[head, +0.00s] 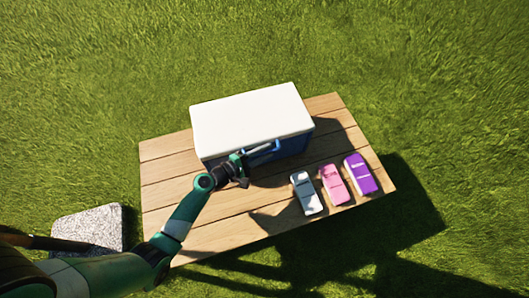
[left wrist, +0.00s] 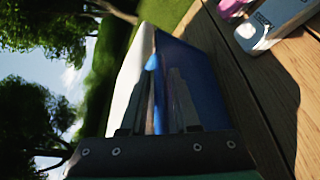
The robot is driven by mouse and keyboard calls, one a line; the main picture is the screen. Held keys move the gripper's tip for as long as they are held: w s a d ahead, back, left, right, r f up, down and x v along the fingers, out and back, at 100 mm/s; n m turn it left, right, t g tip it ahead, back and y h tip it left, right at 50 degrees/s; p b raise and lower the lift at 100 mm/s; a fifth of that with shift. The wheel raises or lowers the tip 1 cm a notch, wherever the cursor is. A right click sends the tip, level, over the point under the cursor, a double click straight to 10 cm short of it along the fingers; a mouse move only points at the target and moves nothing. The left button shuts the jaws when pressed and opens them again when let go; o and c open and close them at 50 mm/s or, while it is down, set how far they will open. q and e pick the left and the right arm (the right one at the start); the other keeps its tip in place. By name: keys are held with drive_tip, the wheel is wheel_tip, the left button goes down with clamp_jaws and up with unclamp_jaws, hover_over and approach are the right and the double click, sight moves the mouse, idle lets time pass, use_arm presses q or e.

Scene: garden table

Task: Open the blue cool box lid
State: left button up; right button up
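The blue cool box (head: 292,147) stands on the wooden table with its white lid (head: 250,118) down and flat on top. A blue handle or latch (head: 262,148) shows on its front side. In the left wrist view the white lid edge (left wrist: 136,75) and the blue front wall (left wrist: 195,75) run away from me, turned sideways. My left gripper (head: 240,170) is in front of the box, near the front's left part, just below the lid edge. My right gripper is not in view.
A speckled stone block (head: 88,226) is on the grass at left. Grass surrounds the table.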

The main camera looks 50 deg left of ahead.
use_arm(q)
clamp_jaws()
idle(1.4)
